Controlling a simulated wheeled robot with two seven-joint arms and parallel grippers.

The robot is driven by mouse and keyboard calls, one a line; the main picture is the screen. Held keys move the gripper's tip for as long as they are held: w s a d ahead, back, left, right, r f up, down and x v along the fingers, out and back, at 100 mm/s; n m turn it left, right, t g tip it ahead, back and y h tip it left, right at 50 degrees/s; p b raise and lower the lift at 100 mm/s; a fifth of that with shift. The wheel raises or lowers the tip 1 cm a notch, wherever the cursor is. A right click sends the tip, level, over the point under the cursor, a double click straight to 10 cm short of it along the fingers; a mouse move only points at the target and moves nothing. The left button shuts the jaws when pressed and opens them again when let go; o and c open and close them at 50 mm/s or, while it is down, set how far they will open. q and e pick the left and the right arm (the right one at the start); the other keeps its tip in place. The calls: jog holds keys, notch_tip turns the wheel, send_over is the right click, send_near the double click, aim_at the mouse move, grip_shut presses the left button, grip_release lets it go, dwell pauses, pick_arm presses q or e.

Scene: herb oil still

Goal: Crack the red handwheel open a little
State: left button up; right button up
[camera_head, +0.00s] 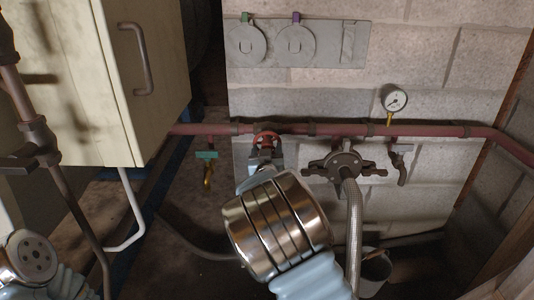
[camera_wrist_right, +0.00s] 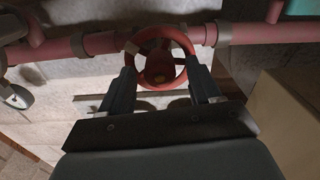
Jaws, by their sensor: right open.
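The red handwheel (camera_head: 266,138) sits on the red pipe along the block wall, near the middle of the head view. In the right wrist view the handwheel (camera_wrist_right: 178,36) is a red ring with spokes and a hub. My right gripper (camera_wrist_right: 160,70) is open, with one finger on each side of the wheel's lower half. The fingers look close to the rim; I cannot tell whether they touch it. In the head view my right wrist hides most of this gripper (camera_head: 263,160). My left gripper is out of view; only part of my left arm shows at lower left.
The red pipe (camera_head: 350,130) runs across the wall. A pressure gauge (camera_head: 396,99) and a dark valve fitting with a braided hose (camera_head: 354,215) are to the right. A small green-handled tap (camera_head: 207,155) hangs to the left. A cream cabinet (camera_head: 95,75) stands at left, a bucket (camera_head: 374,272) below.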

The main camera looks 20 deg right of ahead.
jog(key=v, duration=1.3)
jog(key=shift+s+b, duration=0.3)
jog(key=shift+s, duration=0.1)
jog(key=shift+a, duration=0.1)
